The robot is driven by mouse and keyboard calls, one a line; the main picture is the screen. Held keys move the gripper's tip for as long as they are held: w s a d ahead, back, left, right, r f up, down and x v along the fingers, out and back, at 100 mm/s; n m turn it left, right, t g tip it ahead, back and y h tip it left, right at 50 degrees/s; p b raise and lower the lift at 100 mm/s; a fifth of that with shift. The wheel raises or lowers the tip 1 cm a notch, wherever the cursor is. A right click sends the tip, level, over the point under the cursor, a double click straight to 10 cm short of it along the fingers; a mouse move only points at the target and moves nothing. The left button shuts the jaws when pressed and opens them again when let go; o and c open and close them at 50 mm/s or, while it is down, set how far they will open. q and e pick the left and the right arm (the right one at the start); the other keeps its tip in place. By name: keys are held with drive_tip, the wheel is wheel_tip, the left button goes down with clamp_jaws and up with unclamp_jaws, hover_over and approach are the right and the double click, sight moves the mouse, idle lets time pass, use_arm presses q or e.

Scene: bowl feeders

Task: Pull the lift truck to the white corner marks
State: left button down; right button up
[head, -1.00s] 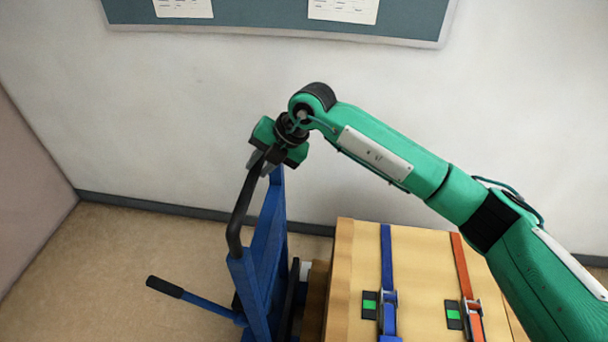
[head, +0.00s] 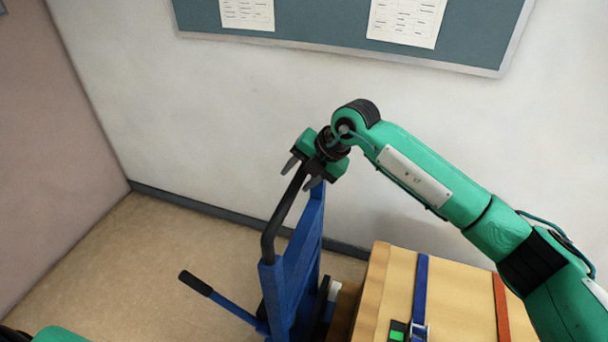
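The blue lift truck (head: 290,270) stands at the lower middle of the head view, with a black curved push handle (head: 274,228) at its top. A blue lever with a black grip (head: 196,283) sticks out to its left. My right gripper (head: 301,174) is at the handle's upper end. Its two dark fingers stand apart, one on each side of the bar, with gaps visible, so it looks open around the handle. My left gripper is out of view; only a bit of my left arm shows at the bottom left. No white corner marks show.
A wooden crate (head: 455,290) with a blue strap and an orange strap is right of the truck. A pale wall (head: 200,110) with a notice board (head: 330,25) is behind, and a pinkish wall (head: 60,170) is at left. The tan floor (head: 165,240) left of the truck is clear.

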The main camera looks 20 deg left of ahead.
drive_tip(key=shift+d+r, duration=0.1)
drive_tip(key=shift+d, duration=0.1)
drive_tip(key=shift+s+d+r, duration=0.1)
drive_tip(key=shift+d+r, duration=0.1)
use_arm(q)
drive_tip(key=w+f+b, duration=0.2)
drive_tip(key=b, duration=0.1)
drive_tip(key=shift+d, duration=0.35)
use_arm(e)
drive_tip(key=v, duration=1.3)
drive_tip(key=shift+a, duration=0.2)
